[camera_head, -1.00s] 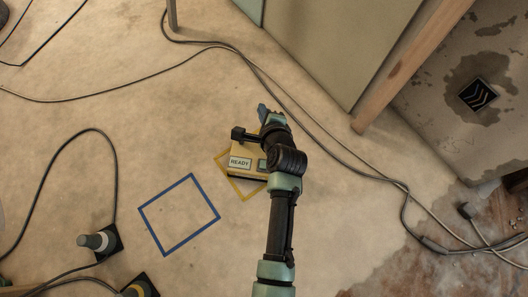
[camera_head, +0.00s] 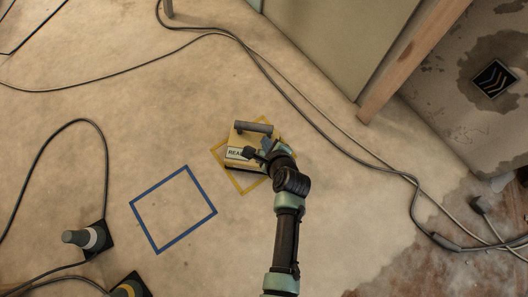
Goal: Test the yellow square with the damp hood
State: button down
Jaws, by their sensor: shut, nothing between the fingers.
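The damp hood (camera_head: 237,139) is a tan-yellow box with a grey bar handle (camera_head: 253,127) on top and a label partly hidden by my gripper. It sits over the yellow square (camera_head: 228,179), a taped outline on the floor. Its left, lower and right tape edges show around the box; part of the square is hidden under the hood and my arm. My gripper (camera_head: 267,143) is shut and empty, over the right part of the hood just below the handle. I cannot tell if it touches the hood.
A blue taped square (camera_head: 150,189) lies empty to the lower left. Cone-like objects on dark bases (camera_head: 84,238) (camera_head: 129,289) stand at the lower left. Cables (camera_head: 270,80) cross the floor. A panel and wooden post (camera_head: 410,65) stand at the upper right.

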notch_tip(320, 180, down, 6)
jog(key=b, duration=0.6)
jog(key=shift+f+b, duration=0.25)
jog(key=shift+b, duration=0.1)
jog(key=shift+f+b, duration=0.5)
jog(key=shift+f, duration=0.45)
jog(key=shift+f, duration=0.1)
dwell(0.5)
jog(key=shift+f, duration=0.3)
jog(key=shift+f+b, duration=0.4)
jog(key=shift+f, duration=0.15)
dwell(0.7)
jog(key=shift+r, duration=0.1)
jog(key=shift+r+p, duration=0.9)
jog(key=shift+p, duration=0.3)
